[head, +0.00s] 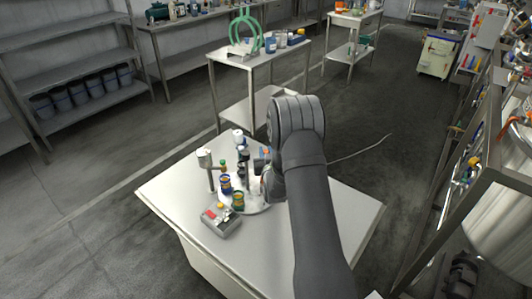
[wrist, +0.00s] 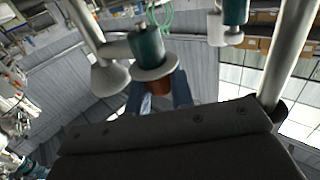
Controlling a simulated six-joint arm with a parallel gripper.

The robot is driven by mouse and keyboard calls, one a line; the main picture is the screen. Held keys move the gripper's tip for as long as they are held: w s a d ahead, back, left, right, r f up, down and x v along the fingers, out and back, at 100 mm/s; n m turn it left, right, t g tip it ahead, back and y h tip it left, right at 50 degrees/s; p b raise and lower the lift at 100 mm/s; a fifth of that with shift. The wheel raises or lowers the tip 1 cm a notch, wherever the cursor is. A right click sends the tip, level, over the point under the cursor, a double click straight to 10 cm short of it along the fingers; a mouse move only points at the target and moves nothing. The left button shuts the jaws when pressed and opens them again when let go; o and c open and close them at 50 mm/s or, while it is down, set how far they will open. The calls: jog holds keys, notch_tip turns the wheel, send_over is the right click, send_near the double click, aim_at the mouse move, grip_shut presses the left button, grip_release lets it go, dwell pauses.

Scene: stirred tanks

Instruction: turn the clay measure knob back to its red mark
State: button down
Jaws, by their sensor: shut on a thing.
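The clay measure knob (wrist: 160,88) shows in the wrist view as a brown-orange piece under a pale round flange and a teal body (wrist: 147,46). My gripper (wrist: 158,94) has one blue finger on each side of the knob and is shut on it. In the head view my arm reaches over the table, and its wrist hides much of the gripper beside the stand of dispensers (head: 243,165). I cannot make out the red mark in either view.
The white table (head: 325,205) is bare around the arm's right side. A grey box with a red part (head: 221,222) and small yellow-and-blue and green jars (head: 238,201) stand close to the dispensers. Pale posts and another teal-bodied dispenser (wrist: 235,12) crowd the gripper.

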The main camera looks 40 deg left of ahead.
jog(key=shift+n+g+y, duration=0.9)
jog(key=shift+n+g, duration=0.1)
jog(key=shift+g, duration=0.2)
jog(key=shift+n+g+y, duration=1.2)
jog(key=shift+n+g, duration=0.5)
jog(key=shift+g, duration=1)
jog(key=c, duration=1.3)
grip_release()
